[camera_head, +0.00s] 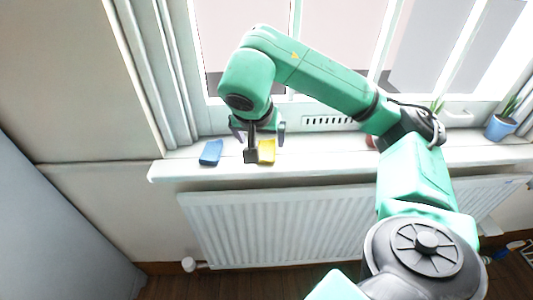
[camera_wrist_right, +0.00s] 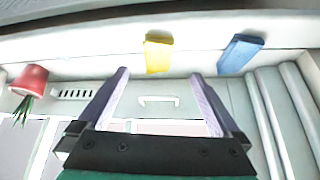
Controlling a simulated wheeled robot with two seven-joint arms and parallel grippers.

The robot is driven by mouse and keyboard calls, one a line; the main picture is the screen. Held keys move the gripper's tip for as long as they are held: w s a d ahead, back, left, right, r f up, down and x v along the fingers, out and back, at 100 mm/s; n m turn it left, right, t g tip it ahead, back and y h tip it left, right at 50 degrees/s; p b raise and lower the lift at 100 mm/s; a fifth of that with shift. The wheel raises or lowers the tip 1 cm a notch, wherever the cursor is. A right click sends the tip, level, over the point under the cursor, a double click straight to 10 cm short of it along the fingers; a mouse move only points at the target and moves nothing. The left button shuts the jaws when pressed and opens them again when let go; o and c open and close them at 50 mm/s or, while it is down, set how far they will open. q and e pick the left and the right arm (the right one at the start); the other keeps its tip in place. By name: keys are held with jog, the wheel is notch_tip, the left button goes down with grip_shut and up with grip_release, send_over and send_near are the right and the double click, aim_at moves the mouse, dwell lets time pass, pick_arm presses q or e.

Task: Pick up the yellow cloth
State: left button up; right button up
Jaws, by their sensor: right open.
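The yellow cloth (camera_head: 267,151) lies on the white window sill, partly hidden behind my right gripper in the head view. It also shows in the right wrist view (camera_wrist_right: 158,56), just beyond and between the two fingertips, with a gap to both. My right gripper (camera_head: 258,128) is over the sill at the cloth. In the right wrist view its fingers (camera_wrist_right: 160,74) are spread apart with nothing between them. My left gripper is not in view.
A blue cloth (camera_head: 211,153) lies on the sill left of the yellow one. A red pot (camera_wrist_right: 30,79) with a plant stands farther along, and a blue pot (camera_head: 499,128) at the far right. The window is behind the sill (camera_head: 320,157), a white radiator (camera_head: 280,225) below.

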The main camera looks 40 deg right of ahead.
jog(key=x, duration=0.4)
jog(key=shift+w+d+r, duration=0.1)
jog(key=shift+d+r, duration=0.05)
jog(key=shift+d, duration=0.1)
jog(key=p+x, duration=0.1)
jog(key=x, duration=0.4)
jog(key=shift+d, duration=0.25)
jog(key=shift+w+d+f, duration=0.1)
jog(key=shift+f, duration=0.15)
jog(key=c, duration=1.2)
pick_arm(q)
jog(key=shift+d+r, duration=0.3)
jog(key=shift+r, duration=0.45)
pick_arm(e)
jog(key=shift+c, duration=1)
notch_tip(320, 180, up, 13)
jog(key=p, duration=0.1)
notch_tip(320, 180, up, 7)
jog(key=p, duration=0.4)
send_over(266, 149)
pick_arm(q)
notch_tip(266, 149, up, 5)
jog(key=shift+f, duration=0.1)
pick_arm(e)
jog(key=shift+r, duration=0.1)
